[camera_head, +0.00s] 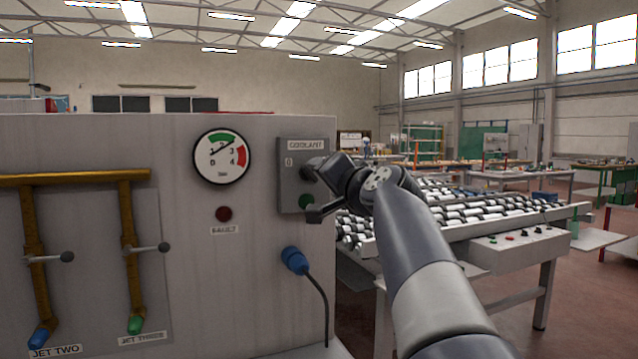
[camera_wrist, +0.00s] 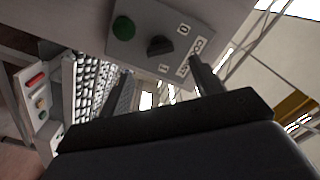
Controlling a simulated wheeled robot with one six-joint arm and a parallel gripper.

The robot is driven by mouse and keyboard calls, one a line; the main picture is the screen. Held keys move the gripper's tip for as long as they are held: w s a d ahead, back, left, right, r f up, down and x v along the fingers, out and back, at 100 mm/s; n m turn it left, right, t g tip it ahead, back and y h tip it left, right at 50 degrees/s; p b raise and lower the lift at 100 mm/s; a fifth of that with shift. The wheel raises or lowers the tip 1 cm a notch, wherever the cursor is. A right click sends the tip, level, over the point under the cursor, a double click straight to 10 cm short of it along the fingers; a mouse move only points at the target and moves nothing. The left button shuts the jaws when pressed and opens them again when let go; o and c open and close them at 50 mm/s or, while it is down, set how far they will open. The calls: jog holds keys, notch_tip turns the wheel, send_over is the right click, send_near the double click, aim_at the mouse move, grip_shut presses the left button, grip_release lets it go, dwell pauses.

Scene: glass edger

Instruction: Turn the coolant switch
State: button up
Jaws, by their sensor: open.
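The coolant switch is a black knob (camera_wrist: 160,45) on a grey box labelled COOLANT, with a 0 mark and a 1 mark beside it in the wrist view. Which mark the knob points to is not clear. In the head view the grey switch box (camera_head: 288,186) is on the right end of the machine's front panel, and my gripper hides the knob. My gripper (camera_head: 312,190) is open and empty in front of the box.
A green button (camera_wrist: 123,28) is beside the knob. A pressure gauge (camera_head: 221,156), a fault lamp (camera_head: 223,214) and a blue plug with a black cable (camera_head: 295,260) are left of or below the box. A roller conveyor (camera_head: 460,215) stands close on the right.

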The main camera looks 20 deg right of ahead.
aim_at(312, 174)
jog(key=s, duration=0.3)
jog(key=shift+s, duration=0.3)
jog(key=w+p, duration=0.2)
jog(key=w, duration=0.9)
jog(key=shift+s, duration=0.1)
